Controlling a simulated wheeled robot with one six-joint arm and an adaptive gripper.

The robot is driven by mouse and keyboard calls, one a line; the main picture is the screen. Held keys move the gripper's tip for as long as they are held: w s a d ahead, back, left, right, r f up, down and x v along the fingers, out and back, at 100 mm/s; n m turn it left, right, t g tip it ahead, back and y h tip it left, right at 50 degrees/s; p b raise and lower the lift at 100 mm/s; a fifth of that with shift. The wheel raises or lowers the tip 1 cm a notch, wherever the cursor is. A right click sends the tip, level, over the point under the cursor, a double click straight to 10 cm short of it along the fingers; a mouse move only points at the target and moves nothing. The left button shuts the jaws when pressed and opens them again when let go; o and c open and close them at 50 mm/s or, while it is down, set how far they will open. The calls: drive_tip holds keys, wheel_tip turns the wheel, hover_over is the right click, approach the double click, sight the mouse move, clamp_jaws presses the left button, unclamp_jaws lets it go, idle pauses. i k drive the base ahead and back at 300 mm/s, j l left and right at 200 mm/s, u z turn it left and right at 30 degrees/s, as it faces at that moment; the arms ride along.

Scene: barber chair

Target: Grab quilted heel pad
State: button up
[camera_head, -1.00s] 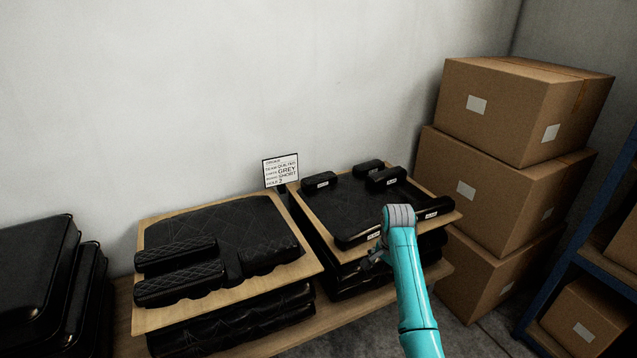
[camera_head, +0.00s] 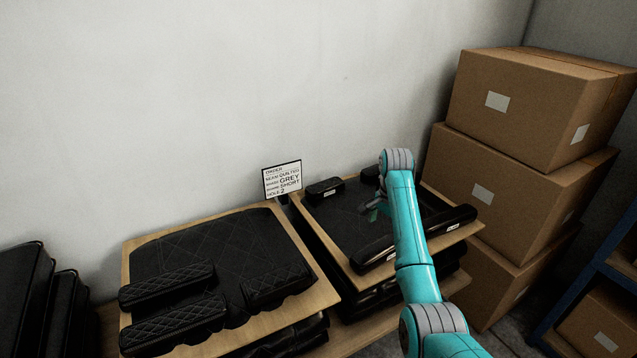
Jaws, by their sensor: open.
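Small black pads with white labels lie on the right wooden board (camera_head: 466,234). One short pad (camera_head: 325,188) sits at the board's back left. Another small pad (camera_head: 370,174) is at the back, partly hidden by my arm. Longer pads lie at the right edge (camera_head: 452,219) and the front (camera_head: 375,251). The labels are too small to read, so I cannot tell which is the quilted heel pad. My gripper (camera_head: 374,206) is open over the middle of this board, apart from the back-left pad; its fingers are small and dark against the black panel.
An order sign (camera_head: 282,180) reads quilted, grey, short, 2. A left board (camera_head: 315,303) holds a quilted black panel and rolls (camera_head: 172,284). Cardboard boxes (camera_head: 520,110) are stacked at the right beside a blue rack (camera_head: 600,262). The wall closes off the back.

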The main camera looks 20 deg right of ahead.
sight(317, 191)
drive_tip(key=i, duration=1.3)
drive_tip(key=i+l, duration=0.15)
